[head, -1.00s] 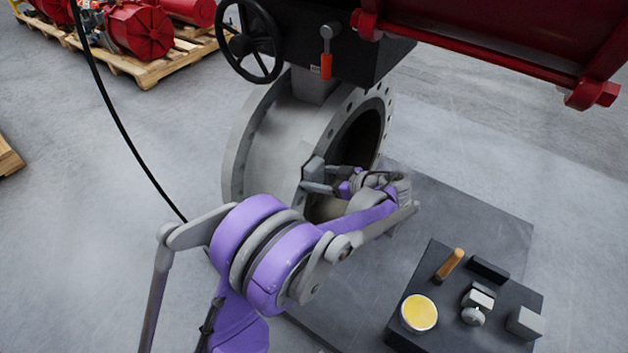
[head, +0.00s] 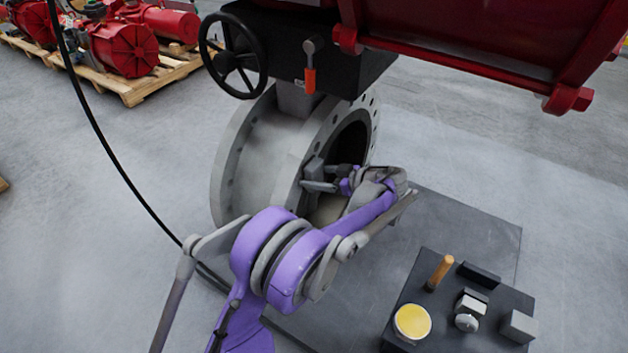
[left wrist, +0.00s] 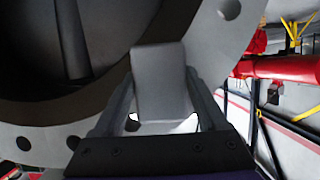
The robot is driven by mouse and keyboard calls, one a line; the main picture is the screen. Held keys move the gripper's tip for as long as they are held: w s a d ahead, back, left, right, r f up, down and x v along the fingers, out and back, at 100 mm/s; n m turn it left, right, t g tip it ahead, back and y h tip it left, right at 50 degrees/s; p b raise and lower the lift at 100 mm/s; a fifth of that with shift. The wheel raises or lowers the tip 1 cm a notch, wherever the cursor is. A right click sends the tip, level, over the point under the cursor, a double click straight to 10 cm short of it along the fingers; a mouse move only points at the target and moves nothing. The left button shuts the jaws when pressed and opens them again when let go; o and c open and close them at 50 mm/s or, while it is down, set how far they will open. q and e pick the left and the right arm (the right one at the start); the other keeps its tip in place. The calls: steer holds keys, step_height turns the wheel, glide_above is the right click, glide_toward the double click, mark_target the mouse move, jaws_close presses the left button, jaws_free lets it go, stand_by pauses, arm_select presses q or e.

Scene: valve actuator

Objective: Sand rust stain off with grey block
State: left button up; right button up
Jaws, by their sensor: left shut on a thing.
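My left gripper (head: 322,178) is at the near face of the grey valve flange (head: 290,185), beside the bore. It is shut on a grey block, which shows between its fingers in the left wrist view (left wrist: 160,85). The block's far end lies close to the flange face (left wrist: 205,45); I cannot tell whether it touches. No rust stain can be made out in either view. My right gripper is not in view.
A dark tray (head: 408,290) at lower right holds a yellow-topped tin (head: 412,322), a wooden-handled tool (head: 440,271) and several grey and black pieces. A black handwheel (head: 233,55) and red actuator (head: 460,40) sit above. A black cable (head: 110,150) hangs left.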

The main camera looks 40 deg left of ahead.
mark_target(292, 193)
arm_select(q)
steer(key=shift+w+a, duration=0.15)
steer(key=shift+w, duration=0.5)
steer(key=shift+s+d+p, duration=0.15)
steer(key=shift+s+d, duration=0.05)
steer(key=shift+s, duration=1.3)
steer(key=shift+s+d+p, duration=0.15)
steer(key=shift+s+p, duration=0.05)
steer(key=shift+s, duration=1.25)
steer(key=shift+s+d+p, duration=0.15)
steer(key=shift+s+d, duration=0.05)
steer(key=shift+s, duration=1.3)
steer(key=d, duration=0.6)
steer(key=shift+w, duration=0.4)
steer(key=shift+d, duration=0.15)
steer(key=shift+w+d, duration=0.15)
steer(key=shift+d, duration=1.2)
